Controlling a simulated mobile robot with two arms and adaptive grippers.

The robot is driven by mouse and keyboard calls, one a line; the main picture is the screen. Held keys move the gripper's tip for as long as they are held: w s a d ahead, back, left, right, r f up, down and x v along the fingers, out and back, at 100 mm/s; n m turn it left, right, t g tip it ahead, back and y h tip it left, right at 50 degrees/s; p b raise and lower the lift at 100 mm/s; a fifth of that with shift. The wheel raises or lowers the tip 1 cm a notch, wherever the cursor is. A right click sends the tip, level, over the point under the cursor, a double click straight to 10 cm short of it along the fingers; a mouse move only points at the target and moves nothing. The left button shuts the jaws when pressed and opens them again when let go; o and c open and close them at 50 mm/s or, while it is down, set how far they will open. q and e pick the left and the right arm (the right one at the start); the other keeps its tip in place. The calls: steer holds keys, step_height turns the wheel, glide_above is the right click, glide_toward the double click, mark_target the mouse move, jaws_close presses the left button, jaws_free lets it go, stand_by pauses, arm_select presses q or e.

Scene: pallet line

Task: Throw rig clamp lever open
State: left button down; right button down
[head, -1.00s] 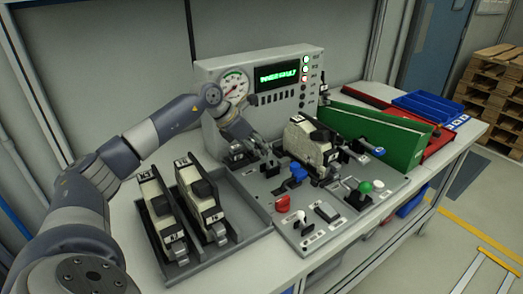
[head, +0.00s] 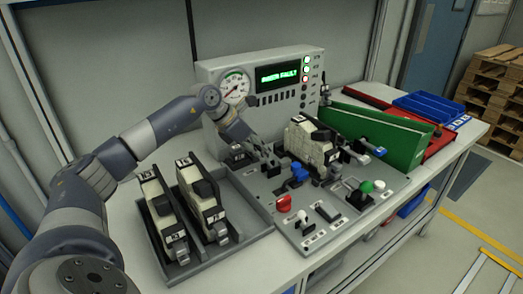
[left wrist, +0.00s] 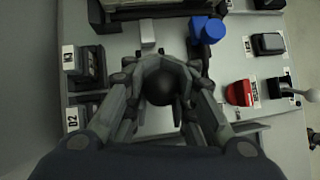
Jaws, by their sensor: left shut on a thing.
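A dark ball knob (left wrist: 160,88) sits between the fingers of my left gripper (left wrist: 162,82) in the left wrist view. The fingers close around it, and I take it for the rig clamp lever's end; the lever's shaft is hidden. In the head view my left gripper (head: 270,164) is low over the rig plate (head: 262,187), left of the beige unit (head: 310,143) held on the rig. The knob is hard to make out there. My right gripper is not in view.
A blue knob (head: 299,173) stands close to the right of my left gripper, with a red knob (head: 284,203) nearer the front. A tray (head: 258,236) with two beige units lies at the front left. The gauge panel (head: 211,74) stands behind, and a green bin (head: 390,137) to the right.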

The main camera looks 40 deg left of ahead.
arm_select(q)
steer(key=shift+s+a+f, duration=0.15)
steer(key=shift+s+f, duration=0.15)
steer(key=shift+f, duration=0.2)
steer(key=c, duration=1.4)
jaws_free()
steer(key=shift+a+r, duration=0.1)
steer(key=shift+a, duration=0.1)
steer(key=shift+s+r, duration=0.15)
steer(key=shift+r, duration=0.3)
steer(key=v, duration=1.1)
steer(key=shift+s+a, duration=0.1)
steer(key=shift+a, duration=0.15)
